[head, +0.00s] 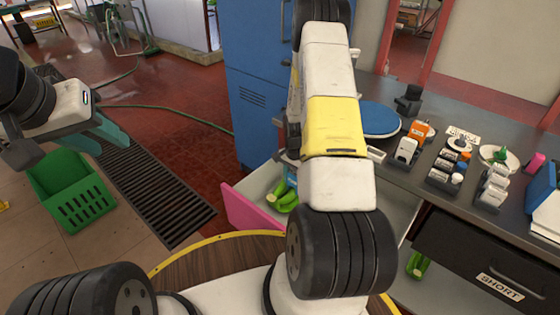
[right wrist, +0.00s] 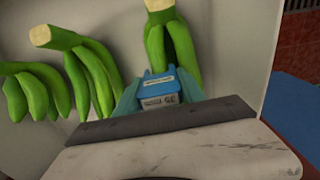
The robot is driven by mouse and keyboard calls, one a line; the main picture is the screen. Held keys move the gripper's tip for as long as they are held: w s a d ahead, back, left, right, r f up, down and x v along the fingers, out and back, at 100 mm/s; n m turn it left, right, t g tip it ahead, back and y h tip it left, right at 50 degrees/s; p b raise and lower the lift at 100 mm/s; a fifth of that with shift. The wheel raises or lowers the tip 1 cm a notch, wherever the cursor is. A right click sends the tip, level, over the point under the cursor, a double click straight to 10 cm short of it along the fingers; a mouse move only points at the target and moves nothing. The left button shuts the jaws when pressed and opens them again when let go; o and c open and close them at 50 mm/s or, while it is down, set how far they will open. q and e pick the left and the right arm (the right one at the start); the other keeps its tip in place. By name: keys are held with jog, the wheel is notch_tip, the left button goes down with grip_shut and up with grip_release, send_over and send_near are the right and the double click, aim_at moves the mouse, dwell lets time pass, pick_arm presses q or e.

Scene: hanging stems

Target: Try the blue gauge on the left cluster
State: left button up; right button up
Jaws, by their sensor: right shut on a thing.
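In the right wrist view my right gripper (right wrist: 158,98) is shut on the blue gauge (right wrist: 158,84), a small blue and grey block with a printed label. Green fruit clusters with cut pale stems hang against a pale panel: one at the far left (right wrist: 28,92), one beside it (right wrist: 92,75), and one at the upper middle (right wrist: 170,45). The gauge is just below the upper middle cluster in the picture; I cannot tell whether they touch. In the head view my arm hides most of the right gripper, near some green fruit (head: 285,198). My left gripper (head: 108,132) is away over the floor.
A grey counter (head: 400,182) at right holds a blue disc (head: 379,119), an orange-topped device (head: 419,131) and several small blocks. A drawer labelled SHORT (head: 490,270) is below. A green crate (head: 75,190) stands on the floor at left. A blue cabinet (head: 255,80) stands behind my arm.

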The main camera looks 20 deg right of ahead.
aim_at(294, 173)
jog(key=shift+f, duration=1)
dwell(0.5)
dwell(0.5)
jog(key=shift+r, duration=4.25)
